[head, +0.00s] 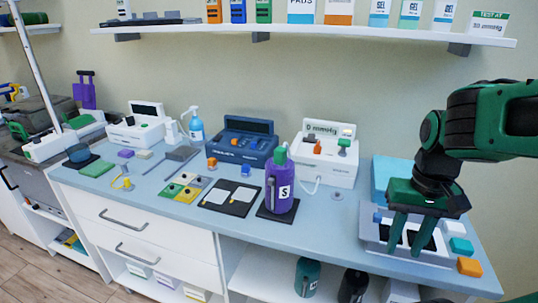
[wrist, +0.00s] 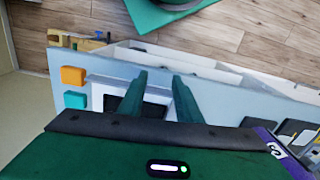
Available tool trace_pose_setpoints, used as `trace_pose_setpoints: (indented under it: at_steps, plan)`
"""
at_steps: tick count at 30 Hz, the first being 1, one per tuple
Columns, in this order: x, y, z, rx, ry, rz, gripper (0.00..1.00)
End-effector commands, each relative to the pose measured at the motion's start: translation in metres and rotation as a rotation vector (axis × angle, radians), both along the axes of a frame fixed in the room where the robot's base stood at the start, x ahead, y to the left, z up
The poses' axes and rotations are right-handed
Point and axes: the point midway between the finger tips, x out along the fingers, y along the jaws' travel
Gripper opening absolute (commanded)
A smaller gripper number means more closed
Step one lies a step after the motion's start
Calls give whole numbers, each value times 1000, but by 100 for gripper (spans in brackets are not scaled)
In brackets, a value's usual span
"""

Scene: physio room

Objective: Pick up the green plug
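A green plug-like piece (head: 344,143) sits on top of the white device (head: 326,165) labelled "0 mmHg", at its right side. An orange piece (head: 318,147) stands beside it on the same device. My gripper (head: 408,248) is to the right of and nearer than that device, pointing down over a grey-white tray with dark insets (head: 376,246). Its two green fingers are apart with nothing seen between them. They also show apart in the wrist view (wrist: 160,100). The green piece is not seen in the wrist view.
A purple bottle (head: 280,185) stands on a dark pad in front of the white device. White, teal and orange blocks (head: 469,266) lie at the counter's right end. A light-blue box (head: 393,175) stands behind my gripper. A shelf (head: 300,32) runs above the counter (head: 330,225).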

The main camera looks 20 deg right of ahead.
Motion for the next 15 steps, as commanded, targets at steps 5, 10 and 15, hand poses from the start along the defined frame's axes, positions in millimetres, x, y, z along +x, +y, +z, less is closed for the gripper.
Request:
trace_pose_setpoints:
  at_steps: [5,10,15]
  plan:
    - [0,0,0,0,0,0,38]
    - [12,3,21,4,-31,76,44]
    - [97,34,73,18,-78,361,44]
